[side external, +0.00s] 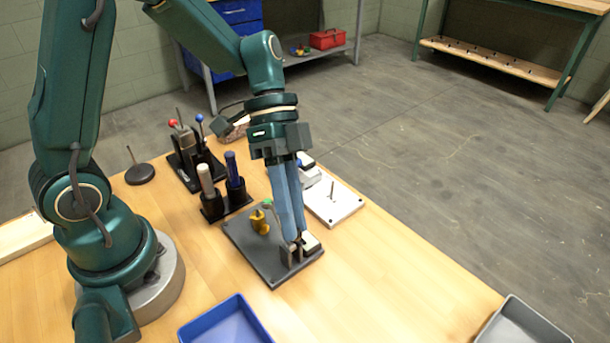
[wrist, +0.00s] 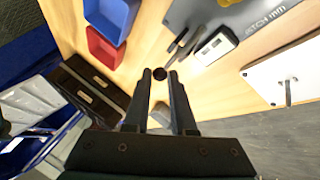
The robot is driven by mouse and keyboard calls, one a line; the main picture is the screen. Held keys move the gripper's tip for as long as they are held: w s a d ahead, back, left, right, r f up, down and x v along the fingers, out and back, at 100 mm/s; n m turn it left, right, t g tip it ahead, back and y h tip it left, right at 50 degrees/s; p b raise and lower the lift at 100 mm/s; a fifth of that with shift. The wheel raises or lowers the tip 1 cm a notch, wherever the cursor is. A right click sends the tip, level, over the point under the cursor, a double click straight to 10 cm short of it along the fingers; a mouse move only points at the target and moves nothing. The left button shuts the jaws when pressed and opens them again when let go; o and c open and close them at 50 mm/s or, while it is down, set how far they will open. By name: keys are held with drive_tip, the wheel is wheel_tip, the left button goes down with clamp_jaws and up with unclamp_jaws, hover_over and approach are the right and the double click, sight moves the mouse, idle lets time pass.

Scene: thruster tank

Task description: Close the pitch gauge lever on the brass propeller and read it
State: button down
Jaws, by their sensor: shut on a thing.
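The brass propeller (side external: 260,222) stands on a dark grey plate (side external: 258,258) in the side view; I do not see it in the wrist view. The pitch gauge (side external: 311,243) sits at the plate's front right corner; its pale display (wrist: 215,45) shows in the wrist view, with no reading I can make out. My gripper (side external: 297,240) points down at the gauge. In the wrist view my gripper (wrist: 160,74) has its fingertips on both sides of a dark round knob, which appears to be the lever's end. The fingers hide part of the gauge in the side view.
A white board with a peg (side external: 332,200) lies right of the plate. Black holders with upright tools (side external: 225,190) stand behind it. A blue tray (side external: 228,322) and a grey tray (side external: 522,325) are at the front. The tabletop between the trays is clear.

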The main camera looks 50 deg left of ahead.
drive_tip(key=shift+w+a+f+m+h, duration=0.15)
drive_tip(key=shift+a+h, duration=0.45)
drive_tip(key=shift+h, duration=0.45)
drive_tip(key=shift+s+a+f+m+h, duration=0.15)
drive_tip(key=shift+a+h, duration=0.4)
drive_tip(key=shift+h, duration=0.5)
drive_tip(key=shift+w, duration=0.1)
drive_tip(key=c, duration=0.7)
unclamp_jaws()
drive_tip(key=shift+c, duration=0.2)
drive_tip(key=shift+a, duration=0.1)
drive_tip(key=shift+v, duration=2.55)
